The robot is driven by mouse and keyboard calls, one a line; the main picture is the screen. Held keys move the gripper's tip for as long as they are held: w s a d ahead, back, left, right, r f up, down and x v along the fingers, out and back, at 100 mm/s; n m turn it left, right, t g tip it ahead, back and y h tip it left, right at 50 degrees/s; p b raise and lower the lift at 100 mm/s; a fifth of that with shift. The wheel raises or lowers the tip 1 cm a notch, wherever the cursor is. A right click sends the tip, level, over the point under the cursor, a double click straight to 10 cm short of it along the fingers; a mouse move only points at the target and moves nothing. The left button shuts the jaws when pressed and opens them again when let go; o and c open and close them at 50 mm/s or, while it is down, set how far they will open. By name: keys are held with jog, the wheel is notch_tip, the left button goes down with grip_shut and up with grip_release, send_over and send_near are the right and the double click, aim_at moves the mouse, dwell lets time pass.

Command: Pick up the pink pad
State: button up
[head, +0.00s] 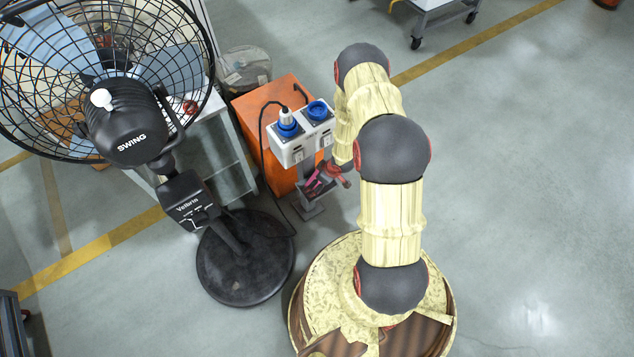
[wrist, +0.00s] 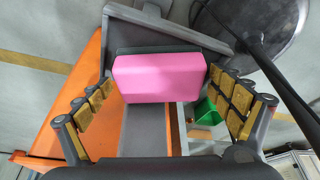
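The pink pad (wrist: 158,78) is a block with a flat pink face in the wrist view, on a dark grey holder (wrist: 188,30). In the head view a small part of the pink pad (head: 313,183) shows below the white socket box. My gripper (wrist: 161,80) is open, with one padded finger on the left of the pad and one on the right. Narrow gaps show between the pad and the fingertips. In the head view my gripper (head: 328,178) is small and partly hidden by my arm, beside the orange cabinet.
An orange cabinet (head: 280,95) with a white socket box (head: 290,150) and black cable stands behind the pad. A black fan (head: 130,130) on a round base (head: 245,265) is to the left. In the wrist view, a green item (wrist: 208,112) lies below right of the pad. The floor at right is clear.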

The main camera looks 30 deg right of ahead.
jog(key=c, duration=0.9)
jog(key=shift+c, duration=0.2)
jog(key=shift+r+p, duration=0.3)
jog(key=shift+r, duration=0.15)
jog(key=r, duration=0.1)
jog(key=r+p, duration=0.2)
jog(key=shift+s+a+r, duration=0.15)
jog(key=shift+s+a, duration=0.05)
jog(key=shift+s, duration=0.1)
jog(key=s+r, duration=0.1)
jog(key=s+a+r+p, duration=0.1)
jog(key=r, duration=0.1)
jog(key=s+a+r+p, duration=0.1)
jog(key=s+r, duration=0.1)
jog(key=shift+a+r, duration=0.15)
jog(key=shift+r, duration=0.1)
jog(key=s+a+r+p, duration=0.2)
jog(key=s+a+r, duration=0.1)
jog(key=s, duration=0.4)
jog(key=shift+s+a+r, duration=0.15)
jog(key=shift+s+a, duration=0.05)
jog(key=shift+a, duration=0.6)
